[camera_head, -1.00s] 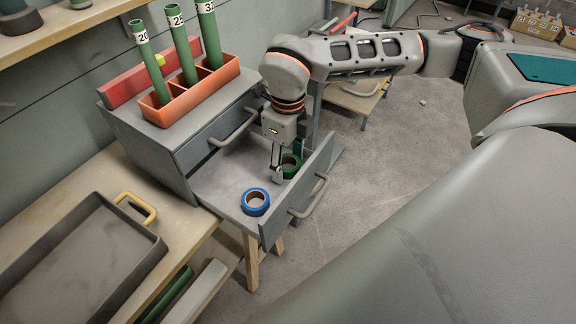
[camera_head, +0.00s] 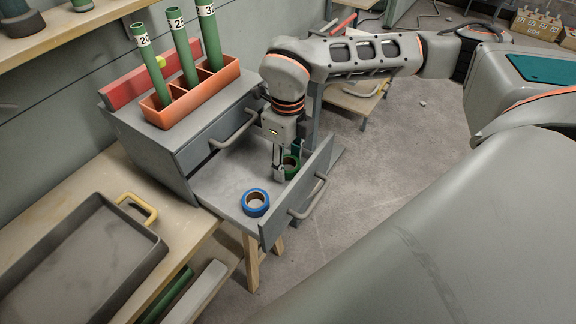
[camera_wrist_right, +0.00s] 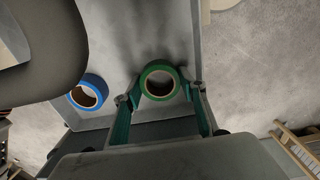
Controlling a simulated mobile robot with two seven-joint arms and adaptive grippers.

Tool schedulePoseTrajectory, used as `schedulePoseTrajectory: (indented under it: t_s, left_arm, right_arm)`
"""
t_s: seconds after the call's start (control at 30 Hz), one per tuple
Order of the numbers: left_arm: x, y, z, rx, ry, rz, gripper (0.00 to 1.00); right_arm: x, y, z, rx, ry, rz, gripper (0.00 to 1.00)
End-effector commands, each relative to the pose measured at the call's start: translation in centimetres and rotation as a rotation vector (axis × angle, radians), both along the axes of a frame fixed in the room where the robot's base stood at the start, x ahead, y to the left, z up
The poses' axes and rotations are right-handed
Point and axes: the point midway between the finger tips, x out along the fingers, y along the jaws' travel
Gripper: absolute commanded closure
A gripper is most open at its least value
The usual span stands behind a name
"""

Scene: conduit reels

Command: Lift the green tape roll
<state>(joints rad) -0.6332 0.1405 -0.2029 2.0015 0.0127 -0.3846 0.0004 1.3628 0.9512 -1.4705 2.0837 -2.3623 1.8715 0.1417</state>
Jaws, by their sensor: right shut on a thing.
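The green tape roll (camera_head: 290,167) is in the open grey drawer (camera_head: 225,172), toward its right end. It also shows in the right wrist view (camera_wrist_right: 147,73), with one finger at each side of it. My right gripper (camera_head: 279,173) reaches down into the drawer and is shut on the green roll, partly covering it in the head view. Whether the roll touches the drawer floor I cannot tell. A blue tape roll (camera_head: 256,202) lies flat in the drawer, apart from the gripper; the right wrist view shows it too (camera_wrist_right: 98,92). My left gripper is not in view.
The drawer's front panel and handle (camera_head: 309,200) stand close to the right gripper. Above, an orange holder (camera_head: 210,90) with green tubes sits on the cabinet. A dark tray (camera_head: 70,262) with a yellow handle lies on the bench at left. Open floor lies right of the drawer.

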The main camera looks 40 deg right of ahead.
Motion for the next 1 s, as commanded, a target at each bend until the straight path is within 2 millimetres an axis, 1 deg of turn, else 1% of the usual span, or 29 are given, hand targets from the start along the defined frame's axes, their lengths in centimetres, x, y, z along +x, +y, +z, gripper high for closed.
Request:
schedulePoseTrajectory:
  t_s: [0.17,0.47,1.0]
  left_arm:
    - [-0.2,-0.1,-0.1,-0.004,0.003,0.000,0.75]
    - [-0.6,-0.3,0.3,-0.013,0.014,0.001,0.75]
    - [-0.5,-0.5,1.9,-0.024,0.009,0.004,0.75]
  right_arm:
    - [0.0,0.0,0.1,0.000,0.000,0.000,0.74]
    - [0.0,0.0,1.7,0.000,-0.003,0.000,0.74]
    - [0.0,0.0,4.1,0.001,-0.002,0.001,0.74]
